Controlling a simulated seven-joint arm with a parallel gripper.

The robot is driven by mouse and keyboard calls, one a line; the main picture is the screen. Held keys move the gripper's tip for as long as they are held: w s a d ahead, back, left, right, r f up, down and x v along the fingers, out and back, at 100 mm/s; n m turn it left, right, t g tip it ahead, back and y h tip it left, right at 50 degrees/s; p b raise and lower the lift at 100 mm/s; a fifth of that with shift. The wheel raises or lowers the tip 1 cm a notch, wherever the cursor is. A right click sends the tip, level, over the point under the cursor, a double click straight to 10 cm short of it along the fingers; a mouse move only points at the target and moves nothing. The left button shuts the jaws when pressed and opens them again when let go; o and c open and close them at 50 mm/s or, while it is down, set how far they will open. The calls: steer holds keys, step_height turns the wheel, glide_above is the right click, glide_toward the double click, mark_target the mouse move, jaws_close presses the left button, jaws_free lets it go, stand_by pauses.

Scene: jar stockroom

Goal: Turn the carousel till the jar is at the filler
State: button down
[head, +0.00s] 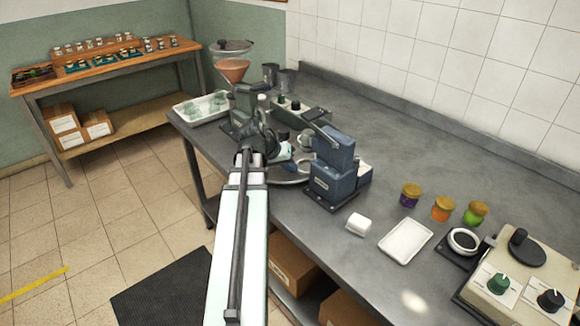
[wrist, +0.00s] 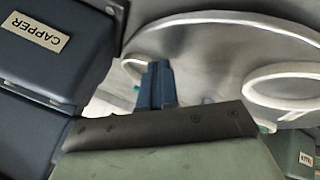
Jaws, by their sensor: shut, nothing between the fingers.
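The carousel (head: 290,182) is a pale round plate on the bench, mostly hidden behind my arm and the capper. In the wrist view the carousel (wrist: 200,62) fills the upper middle, with a raised pale ring (wrist: 252,98) at its right. My gripper (wrist: 158,84) is shut and empty, its blue fingers over the carousel's near side. The blue capper (head: 335,170) stands right of the carousel; the capper (wrist: 45,45) is at upper left in the wrist view. The filler (head: 245,112) with its orange hopper stands behind my arm. I cannot make out a jar on the carousel.
A white tray (head: 178,112) with greenish jars lies at the bench's far left end. Purple (head: 410,199), orange (head: 442,213) and green (head: 475,217) filled jars stand right of the capper. An empty white tray (head: 405,240) and a cream machine (head: 520,275) are nearer.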

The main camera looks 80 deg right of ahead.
steer(key=shift+w, duration=0.1)
steer(key=w+a, duration=0.2)
steer(key=w, duration=0.1)
steer(key=shift+w, duration=0.1)
steer(key=w+a+r, duration=0.2)
steer(key=a+r, duration=0.3)
steer(key=r, duration=0.3)
steer(key=shift+a, duration=0.3)
steer(key=shift+w, duration=0.1)
steer(key=shift+w, duration=0.1)
stand_by(0.4)
